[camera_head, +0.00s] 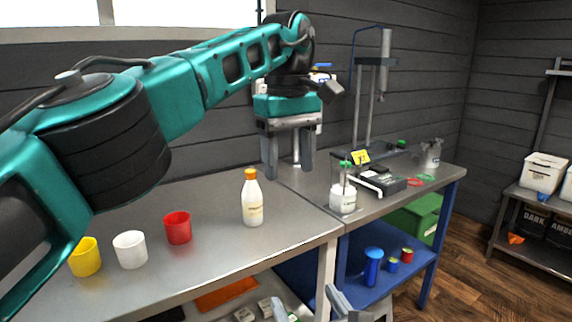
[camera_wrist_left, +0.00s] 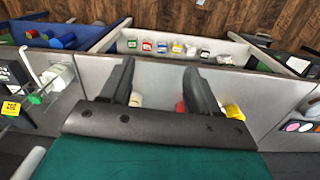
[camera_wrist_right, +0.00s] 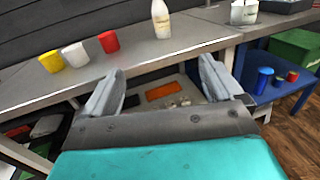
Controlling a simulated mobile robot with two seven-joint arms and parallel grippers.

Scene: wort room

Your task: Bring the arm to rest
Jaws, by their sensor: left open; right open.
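My left arm reaches across the head view from the left. Its gripper (camera_head: 289,165) points down above the bench, behind and right of the white bottle with an orange cap (camera_head: 252,203). Its jaws are open and empty in the left wrist view (camera_wrist_left: 158,72). My right gripper (camera_head: 308,305) shows only in part at the bottom edge, in front of the bench. In the right wrist view (camera_wrist_right: 162,72) its jaws are open and empty, pointing toward the bench front and lower shelf.
Yellow (camera_head: 85,257), white (camera_head: 130,250) and red (camera_head: 177,228) cups stand on the steel bench (camera_head: 215,265). A white container (camera_head: 343,198), a scale (camera_head: 382,183) and a tall stand (camera_head: 385,70) are on the right bench. A blue shelf (camera_head: 398,280) holds several small containers.

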